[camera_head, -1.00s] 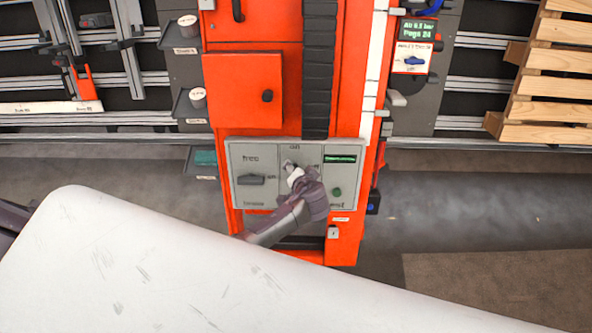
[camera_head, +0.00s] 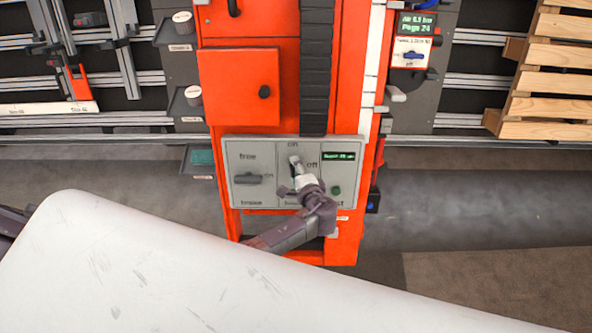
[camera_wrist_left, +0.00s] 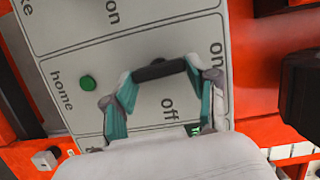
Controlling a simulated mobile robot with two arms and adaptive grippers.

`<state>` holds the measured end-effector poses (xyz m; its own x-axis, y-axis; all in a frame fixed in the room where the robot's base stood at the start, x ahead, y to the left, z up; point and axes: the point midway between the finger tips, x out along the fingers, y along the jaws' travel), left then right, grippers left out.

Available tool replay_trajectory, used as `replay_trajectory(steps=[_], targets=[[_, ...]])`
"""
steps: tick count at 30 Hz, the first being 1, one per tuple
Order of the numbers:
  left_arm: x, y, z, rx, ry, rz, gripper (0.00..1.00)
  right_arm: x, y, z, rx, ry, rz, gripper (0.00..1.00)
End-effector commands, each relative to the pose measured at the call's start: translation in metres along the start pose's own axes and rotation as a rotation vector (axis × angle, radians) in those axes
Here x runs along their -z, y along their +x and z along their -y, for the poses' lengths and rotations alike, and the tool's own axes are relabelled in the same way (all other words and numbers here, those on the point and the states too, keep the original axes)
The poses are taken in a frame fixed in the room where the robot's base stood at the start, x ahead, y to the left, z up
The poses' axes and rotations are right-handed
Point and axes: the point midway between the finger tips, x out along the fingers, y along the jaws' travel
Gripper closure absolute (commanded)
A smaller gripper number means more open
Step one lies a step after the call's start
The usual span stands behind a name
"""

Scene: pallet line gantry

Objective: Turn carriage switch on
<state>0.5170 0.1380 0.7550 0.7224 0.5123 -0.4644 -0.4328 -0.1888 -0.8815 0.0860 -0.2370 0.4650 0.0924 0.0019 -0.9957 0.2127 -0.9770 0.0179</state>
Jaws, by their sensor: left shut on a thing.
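The grey control panel (camera_head: 308,202) on the orange gantry column carries the carriage switch, a dark bar-shaped knob (camera_wrist_left: 160,69), with "on" printed above it and "off" to its right. My left gripper (camera_head: 298,176) reaches the panel from below in the head view and partly hides the knob. In the left wrist view its two fingers (camera_wrist_left: 161,72) close on the ends of the knob. The knob lies roughly along the line towards the right-hand "on" label. My right gripper is not in view.
Left on the panel is another knob (camera_head: 252,179), marked free and brake. A large pale surface (camera_head: 180,275) fills the lower foreground. A wooden pallet (camera_head: 555,75) stands at right.

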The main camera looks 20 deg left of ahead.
Motion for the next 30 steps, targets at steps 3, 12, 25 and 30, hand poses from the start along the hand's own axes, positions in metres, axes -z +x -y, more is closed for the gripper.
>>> replay_trajectory(steps=[3, 12, 25, 30], targets=[[0.0013, -0.0003, -0.0003, 0.012, 0.037, -0.004, 0.77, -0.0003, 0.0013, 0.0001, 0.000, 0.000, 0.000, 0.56], [0.0013, -0.0005, -0.0003, 0.024, 0.075, -0.004, 0.77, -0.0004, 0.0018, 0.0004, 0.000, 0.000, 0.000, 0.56], [0.0010, -0.0004, -0.0005, 0.024, 0.076, -0.003, 0.23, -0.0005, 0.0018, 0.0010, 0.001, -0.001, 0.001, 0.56], [0.0006, -0.0003, -0.0006, 0.023, 0.075, -0.002, 0.17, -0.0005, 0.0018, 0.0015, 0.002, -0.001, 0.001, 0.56]])
